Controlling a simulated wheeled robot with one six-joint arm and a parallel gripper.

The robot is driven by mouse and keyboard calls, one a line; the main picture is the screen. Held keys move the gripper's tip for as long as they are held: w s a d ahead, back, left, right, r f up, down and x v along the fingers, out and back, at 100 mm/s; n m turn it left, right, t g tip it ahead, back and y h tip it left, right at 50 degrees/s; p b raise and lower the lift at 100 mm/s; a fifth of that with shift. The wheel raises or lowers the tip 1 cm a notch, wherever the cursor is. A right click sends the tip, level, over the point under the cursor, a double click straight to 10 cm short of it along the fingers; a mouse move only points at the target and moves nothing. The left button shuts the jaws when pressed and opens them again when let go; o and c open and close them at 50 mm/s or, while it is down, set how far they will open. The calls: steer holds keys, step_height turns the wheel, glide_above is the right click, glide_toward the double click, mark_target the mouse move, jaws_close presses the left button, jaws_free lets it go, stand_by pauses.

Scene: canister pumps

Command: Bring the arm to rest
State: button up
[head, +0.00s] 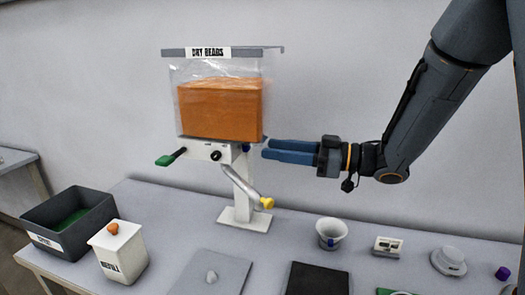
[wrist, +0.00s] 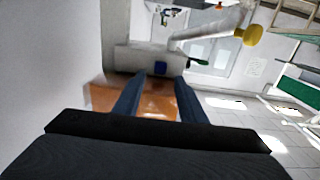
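My gripper (head: 267,149) is held out level in the air, just right of the lower part of a clear bag-like hopper labelled DRY BEADS (head: 222,100), filled with orange beads. Its two blue fingers point left. In the wrist view the fingers (wrist: 157,90) stand apart with nothing held between them; the orange of the hopper (wrist: 101,98) shows behind them. Whether the fingertips touch the hopper or its stand I cannot tell. My arm comes in from the upper right.
The white stand (head: 240,214) carries a green-ended lever (head: 166,159) and a yellow-tipped spout (head: 266,203). On the table are a dark bin (head: 96,222), a white lidded canister (head: 119,255), a white cup (head: 331,234) and a small display box (head: 387,247).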

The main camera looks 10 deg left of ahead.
steer(key=shift+s+d, duration=0.2)
steer(key=shift+d, duration=0.8)
steer(key=w+d+f+m+t+h, duration=0.6)
steer(key=w+d+m+t+h, duration=0.1)
steer(key=w+d+t+h, duration=0.15)
steer(key=d+f+m+h, duration=0.3)
steer(key=d+f+h, duration=0.2)
steer(key=d, duration=0.2)
steer(key=s+d+f+m+g+h, duration=0.2)
steer(key=s+d+f+g, duration=0.1)
steer(key=s, duration=0.3)
steer(key=s+d+f+m+g+h, duration=0.2)
steer(key=s+d+f+h, duration=0.1)
steer(key=s+d, duration=0.15)
steer(key=s+a+f+m+g, duration=0.1)
steer(key=s+g, duration=0.2)
steer(key=s, duration=0.5)
steer(key=s+f+m+g, duration=0.1)
steer(key=s+f+g, duration=0.1)
steer(key=s, duration=0.6)
steer(key=shift+a+g+y, duration=0.35)
steer(key=shift+g, duration=0.1)
